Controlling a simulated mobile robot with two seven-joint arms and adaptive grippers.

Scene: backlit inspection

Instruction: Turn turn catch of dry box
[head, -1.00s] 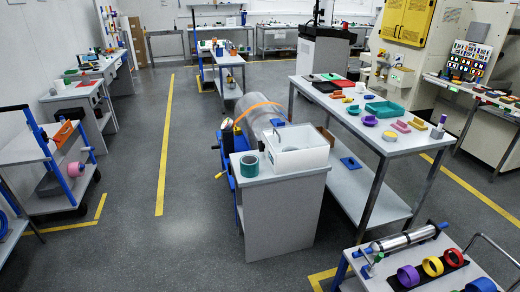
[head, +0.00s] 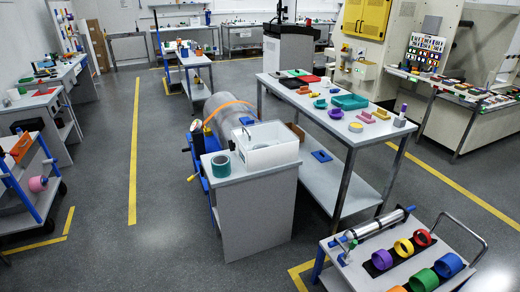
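No part of either gripper shows in the head view. Nothing here is clearly marked as the dry box or its turn catch. An open-topped white box (head: 268,154) sits on a grey cabinet (head: 258,212) near the middle, with a small blue part (head: 246,121) at its back left; I cannot tell whether that part belongs to it. A large pale cabinet with yellow doors (head: 365,16) stands at the back right; no catch can be made out on it.
A teal ring (head: 221,166) sits beside the white box. A long table (head: 372,131) with coloured parts stands to the right. A trolley (head: 345,280) with coloured rings and a metal cylinder is at the front right. Open floor (head: 165,200) lies left of the grey cabinet.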

